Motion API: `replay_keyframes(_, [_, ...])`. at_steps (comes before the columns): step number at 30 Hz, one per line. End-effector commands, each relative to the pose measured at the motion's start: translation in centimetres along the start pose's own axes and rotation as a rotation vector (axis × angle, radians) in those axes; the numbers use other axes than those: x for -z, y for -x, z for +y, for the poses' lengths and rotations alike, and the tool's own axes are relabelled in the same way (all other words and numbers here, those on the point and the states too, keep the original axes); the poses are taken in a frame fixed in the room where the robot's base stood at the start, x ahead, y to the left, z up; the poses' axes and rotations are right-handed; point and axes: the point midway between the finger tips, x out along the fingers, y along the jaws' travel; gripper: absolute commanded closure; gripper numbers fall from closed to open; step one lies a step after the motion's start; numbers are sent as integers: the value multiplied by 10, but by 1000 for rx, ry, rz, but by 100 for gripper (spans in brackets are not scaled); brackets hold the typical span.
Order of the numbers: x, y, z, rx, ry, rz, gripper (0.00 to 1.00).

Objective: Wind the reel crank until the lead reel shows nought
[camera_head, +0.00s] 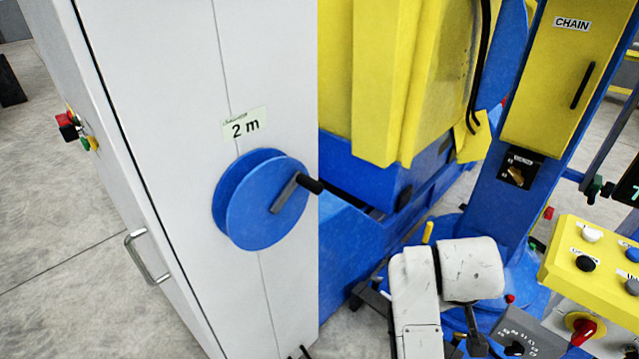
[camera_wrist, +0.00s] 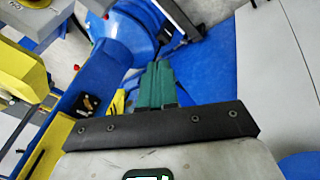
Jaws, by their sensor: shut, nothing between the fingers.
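The blue lead reel (camera_head: 250,205) is mounted on the face of a white cabinet (camera_head: 160,60). A label (camera_head: 244,125) above it reads "2 m". The reel crank (camera_head: 293,190) is a grey arm with a black knob pointing right from the reel's face. My gripper (camera_wrist: 158,65) shows in the wrist view with its green fingers closed together and empty. It is apart from the crank. A blue rounded edge (camera_wrist: 300,166) at the lower right of the wrist view may be the reel; the crank does not show there. I cannot make out the fingers in the head view.
A yellow and blue machine (camera_head: 390,80) stands right of the cabinet, with a blue column carrying a yellow CHAIN box (camera_head: 545,75). A yellow button panel (camera_head: 590,262) is at the lower right. The cabinet has a door handle (camera_head: 147,257) at left.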

Motion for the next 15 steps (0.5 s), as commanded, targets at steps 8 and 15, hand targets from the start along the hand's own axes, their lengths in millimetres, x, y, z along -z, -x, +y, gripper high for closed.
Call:
replay_keyframes(8, [129,85,-59,27,140,99,100])
replay_keyframes(15, [200,186,-124,94,285,171,100])
